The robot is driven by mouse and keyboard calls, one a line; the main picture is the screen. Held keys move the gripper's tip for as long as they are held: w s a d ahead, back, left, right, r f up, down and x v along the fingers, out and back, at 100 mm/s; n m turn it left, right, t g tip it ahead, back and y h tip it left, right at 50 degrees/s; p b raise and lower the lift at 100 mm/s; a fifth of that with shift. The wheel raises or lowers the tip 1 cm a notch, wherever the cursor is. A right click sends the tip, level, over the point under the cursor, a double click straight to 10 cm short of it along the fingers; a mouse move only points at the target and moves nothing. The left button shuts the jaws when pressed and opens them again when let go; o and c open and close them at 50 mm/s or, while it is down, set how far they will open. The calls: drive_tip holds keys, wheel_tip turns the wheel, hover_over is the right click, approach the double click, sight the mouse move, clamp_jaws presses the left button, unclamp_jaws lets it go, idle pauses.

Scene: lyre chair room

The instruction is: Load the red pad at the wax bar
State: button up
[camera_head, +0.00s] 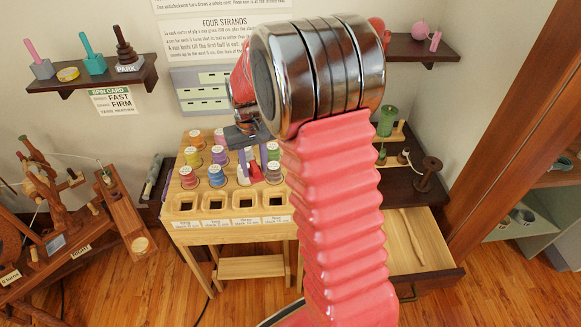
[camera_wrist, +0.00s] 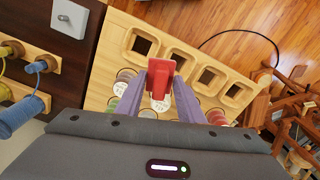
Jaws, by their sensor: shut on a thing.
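My gripper (camera_wrist: 160,92) is shut on a small red piece (camera_wrist: 159,76), which I take to be the red pad. It holds it up between its purple fingers over the light wooden spool stand. In the head view my gripper (camera_head: 254,168) is above the stand's right part, partly hidden by my arm, and the red pad (camera_head: 255,173) shows small between the fingers. Whether the pad touches anything below it, I cannot tell. I cannot pick out the wax bar for certain. A pale block with a round knob (camera_wrist: 70,18) lies on the dark wooden top in the wrist view.
The wooden stand (camera_head: 190,239) holds several colored spools (camera_head: 216,175) and a front row of square holes. At right is a dark-topped cabinet with its drawer (camera_head: 405,250) open. A wooden spinning device (camera_head: 45,190) stands at left. Shelves (camera_head: 105,76) hang on the wall.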

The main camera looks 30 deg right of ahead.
drive_tip(key=w+a+n, duration=0.1)
drive_tip(key=a+n, duration=0.1)
drive_tip(key=a, duration=0.7)
drive_tip(key=shift+w+a+r, duration=0.2)
drive_tip(key=shift+w+r, duration=0.15)
drive_tip(key=shift+w, duration=0.05)
drive_tip(key=shift+s, duration=0.1)
